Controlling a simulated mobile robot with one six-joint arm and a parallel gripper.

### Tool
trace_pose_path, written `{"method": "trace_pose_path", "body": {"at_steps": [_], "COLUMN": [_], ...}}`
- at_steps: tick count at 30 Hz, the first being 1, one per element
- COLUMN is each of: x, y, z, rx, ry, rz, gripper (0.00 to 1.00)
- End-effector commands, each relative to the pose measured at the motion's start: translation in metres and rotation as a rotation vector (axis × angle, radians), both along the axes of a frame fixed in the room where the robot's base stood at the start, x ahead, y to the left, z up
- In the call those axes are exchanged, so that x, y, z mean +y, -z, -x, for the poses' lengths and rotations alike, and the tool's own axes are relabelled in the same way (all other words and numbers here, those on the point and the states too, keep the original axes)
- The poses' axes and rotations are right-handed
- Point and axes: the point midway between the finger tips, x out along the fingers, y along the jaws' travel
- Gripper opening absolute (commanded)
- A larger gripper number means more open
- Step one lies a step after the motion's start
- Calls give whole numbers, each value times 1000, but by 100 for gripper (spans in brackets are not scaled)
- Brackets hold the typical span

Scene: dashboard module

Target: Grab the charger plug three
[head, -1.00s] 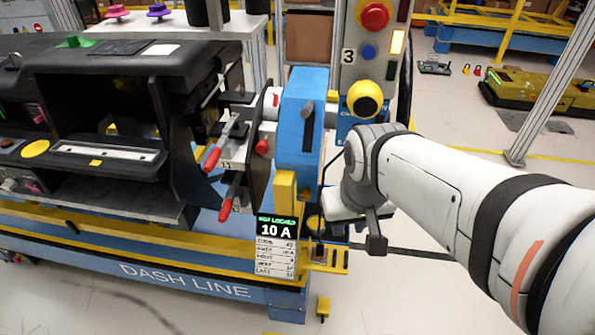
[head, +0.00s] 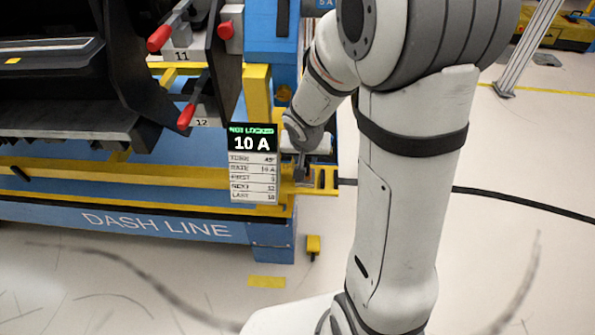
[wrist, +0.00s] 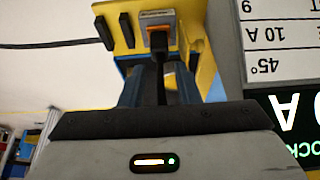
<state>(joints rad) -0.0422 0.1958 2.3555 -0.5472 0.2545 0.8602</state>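In the wrist view, a black plug (wrist: 158,45) sits at an orange-rimmed socket on a yellow bracket (wrist: 205,70). My gripper (wrist: 160,82) points at it with its two dark blue fingers apart, one on each side of the plug's lower part. I see gaps beside the plug, so the fingers do not look closed on it. No number three is readable there. In the head view, my gripper (head: 300,172) hangs at the yellow bracket (head: 326,181) right of the sign; my wrist hides most of the plug.
The sign (head: 252,165) reading "NOT LOCKED 10 A" stands close to my gripper's left. A black cable (head: 500,195) runs right from the bracket area. The blue and yellow dash line frame (head: 150,222) and red-tipped levers (head: 187,115) are at the left.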

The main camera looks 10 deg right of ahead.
Motion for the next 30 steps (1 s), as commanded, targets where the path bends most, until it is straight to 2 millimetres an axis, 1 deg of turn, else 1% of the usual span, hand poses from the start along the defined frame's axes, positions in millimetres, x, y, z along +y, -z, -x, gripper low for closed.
{"method": "trace_pose_path", "body": {"at_steps": [1,5,9,13,16,22,23,30], "x": [-1,-3,-4,-6,-7,-7,-7,-8], "y": [8,22,43,57,60,59,59,59], "z": [-2,-7,-15,-21,-23,-23,-23,-23], "rx": [1,2,2,2,1,0,0,1], "ry": [0,1,1,1,2,2,2,3], "rz": [0,1,0,1,1,1,1,1], "gripper": [29,29,29,29,29,29,27,8]}}
